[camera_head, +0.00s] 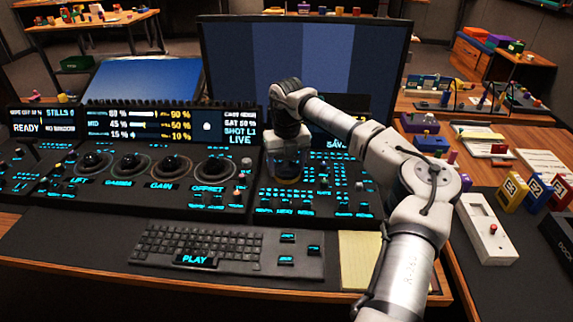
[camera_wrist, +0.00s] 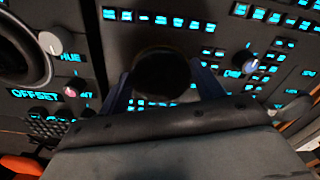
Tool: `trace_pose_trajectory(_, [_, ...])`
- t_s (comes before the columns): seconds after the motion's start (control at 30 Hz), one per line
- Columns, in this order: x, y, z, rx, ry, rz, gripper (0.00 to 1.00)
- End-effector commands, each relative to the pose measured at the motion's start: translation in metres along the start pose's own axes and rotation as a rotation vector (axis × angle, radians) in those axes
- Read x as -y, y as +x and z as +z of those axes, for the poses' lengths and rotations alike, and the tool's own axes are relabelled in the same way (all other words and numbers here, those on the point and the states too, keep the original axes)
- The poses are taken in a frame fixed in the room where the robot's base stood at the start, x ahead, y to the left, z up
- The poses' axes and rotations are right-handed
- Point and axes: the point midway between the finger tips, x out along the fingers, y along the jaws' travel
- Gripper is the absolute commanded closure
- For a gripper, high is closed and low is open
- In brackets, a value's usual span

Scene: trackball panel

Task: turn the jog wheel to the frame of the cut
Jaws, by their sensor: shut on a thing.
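The jog wheel (camera_wrist: 162,70) is a dark round knob on the black panel, at the upper middle of the wrist view. My gripper (camera_wrist: 164,80) is shut on it, with one dark finger at its left side and one at its right. In the head view my gripper (camera_head: 287,175) points down onto the panel right of the trackballs, and it hides most of the wheel. The large monitor (camera_head: 308,60) behind shows vertical blue and grey bands. Any marking on the wheel is too dark to read.
Trackballs, including the offset one (camera_head: 208,172), stand left of my gripper. Small lit keys and a grey knob (camera_wrist: 292,110) surround the wheel. A keyboard (camera_head: 198,248) and yellow notepad (camera_head: 359,262) lie in front. A small display partly shows behind my arm.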

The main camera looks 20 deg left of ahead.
Motion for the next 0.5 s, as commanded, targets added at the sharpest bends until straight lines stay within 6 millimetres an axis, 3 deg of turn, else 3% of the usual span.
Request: trace_pose_trajectory(0.5, [0.0015,-0.0006,0.0001,0.002,0.348,-0.002,0.57])
